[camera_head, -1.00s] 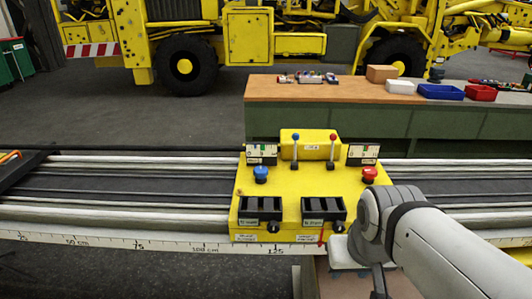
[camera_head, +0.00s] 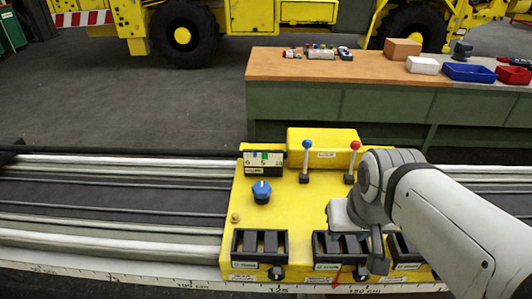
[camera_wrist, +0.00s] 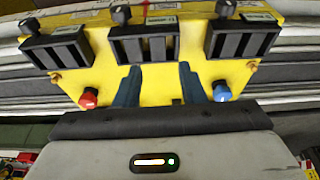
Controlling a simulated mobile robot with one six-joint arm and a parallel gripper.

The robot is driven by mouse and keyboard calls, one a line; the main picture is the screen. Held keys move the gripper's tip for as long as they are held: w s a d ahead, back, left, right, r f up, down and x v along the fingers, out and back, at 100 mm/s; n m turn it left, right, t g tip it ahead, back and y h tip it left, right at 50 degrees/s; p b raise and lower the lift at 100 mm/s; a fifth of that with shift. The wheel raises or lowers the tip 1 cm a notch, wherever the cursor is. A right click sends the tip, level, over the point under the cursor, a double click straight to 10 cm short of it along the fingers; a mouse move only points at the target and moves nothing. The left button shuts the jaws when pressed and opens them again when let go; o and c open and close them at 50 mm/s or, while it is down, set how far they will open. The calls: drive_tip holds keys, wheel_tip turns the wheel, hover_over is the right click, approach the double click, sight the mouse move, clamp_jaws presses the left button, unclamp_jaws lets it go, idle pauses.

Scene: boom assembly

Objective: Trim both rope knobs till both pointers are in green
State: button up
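A yellow control panel (camera_head: 225,232) lies across the rails. The blue rope knob (camera_head: 261,191) is on its left, below a gauge (camera_head: 263,163) with a small green mark; its pointer is too small to read. My arm hides the red knob and right gauge in the head view. The wrist view is upside down: the red knob (camera_wrist: 88,97) is left, the blue knob (camera_wrist: 222,91) right. My gripper (camera_wrist: 160,84) is over the panel between the two knobs, its dark fingers apart and empty.
A blue-topped lever (camera_head: 305,160) and a red-topped lever (camera_head: 351,160) stand up at the panel's back. Black slotted boxes (camera_head: 260,247) with small black knobs line its front. A workbench (camera_head: 300,68) with trays stands behind; floor at left is clear.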

sight(262, 187)
drive_tip(key=shift+o, duration=0.2)
drive_tip(key=shift+s, duration=0.15)
